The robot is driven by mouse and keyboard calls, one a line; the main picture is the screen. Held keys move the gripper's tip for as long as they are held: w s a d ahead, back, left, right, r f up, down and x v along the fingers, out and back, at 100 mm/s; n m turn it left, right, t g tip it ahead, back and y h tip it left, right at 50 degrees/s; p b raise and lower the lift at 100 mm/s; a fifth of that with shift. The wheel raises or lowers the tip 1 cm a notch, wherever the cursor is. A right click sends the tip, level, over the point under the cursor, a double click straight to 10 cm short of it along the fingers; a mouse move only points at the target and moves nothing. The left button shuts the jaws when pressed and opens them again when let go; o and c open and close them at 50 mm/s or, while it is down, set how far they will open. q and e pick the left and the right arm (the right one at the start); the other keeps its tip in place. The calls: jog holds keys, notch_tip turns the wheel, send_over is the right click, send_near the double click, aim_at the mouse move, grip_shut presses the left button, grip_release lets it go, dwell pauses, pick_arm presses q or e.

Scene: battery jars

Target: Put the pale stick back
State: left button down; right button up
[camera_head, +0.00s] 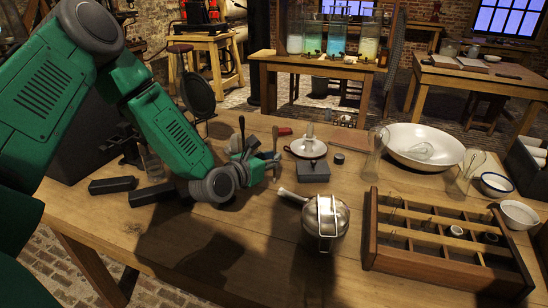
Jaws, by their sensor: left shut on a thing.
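My left gripper (268,160) comes in from the left and is low over the middle of the table. I cannot tell whether this is the task's stick. A wooden divided box (420,256) at the front right has several compartments, with a few small cylinders in its right part. My right gripper is not in view.
A metal pot (325,218) stands in front of the gripper. A grey block (313,171) lies near the dish. A large white bowl (424,146), glass jars (470,167) and small bowls (519,214) stand at the right. Dark blocks (112,185) lie at the left.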

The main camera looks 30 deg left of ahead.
pick_arm(q)
jog(key=shift+a+f, duration=0.1)
jog(key=shift+f, duration=0.1)
jog(key=c, duration=1.7)
grip_release()
jog(key=shift+o, duration=0.4)
jog(key=shift+d+r, duration=0.2)
jog(key=shift+d, duration=0.1)
